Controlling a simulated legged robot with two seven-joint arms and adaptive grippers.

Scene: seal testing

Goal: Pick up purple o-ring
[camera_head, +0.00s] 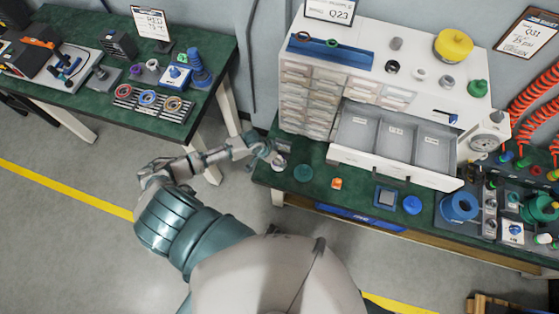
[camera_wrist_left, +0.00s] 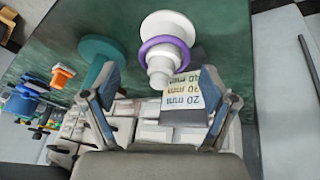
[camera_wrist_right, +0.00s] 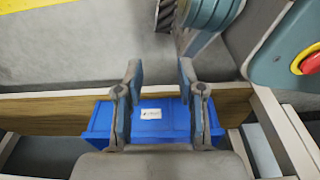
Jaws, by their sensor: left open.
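The purple o-ring (camera_wrist_left: 167,47) sits around a white stepped cone (camera_wrist_left: 168,27) on the green table top in the left wrist view. In the head view the white cone (camera_head: 279,161) is small at the table's left corner, beside my left gripper (camera_head: 264,149). In the left wrist view my left gripper (camera_wrist_left: 158,82) is open, its fingers apart with the ring and cone ahead, between and beyond the tips. Nothing is held. My right gripper (camera_wrist_right: 159,72) is open and empty in the right wrist view, above a blue bin (camera_wrist_right: 150,122).
A teal stepped cone (camera_wrist_left: 100,55) stands close beside the white one; a block marked 20, 30 and 40 mm (camera_wrist_left: 190,95) is nearby. An orange part (camera_head: 337,183) stands farther along. A white drawer cabinet (camera_head: 310,95) has an open drawer (camera_head: 385,172) projecting over the table.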

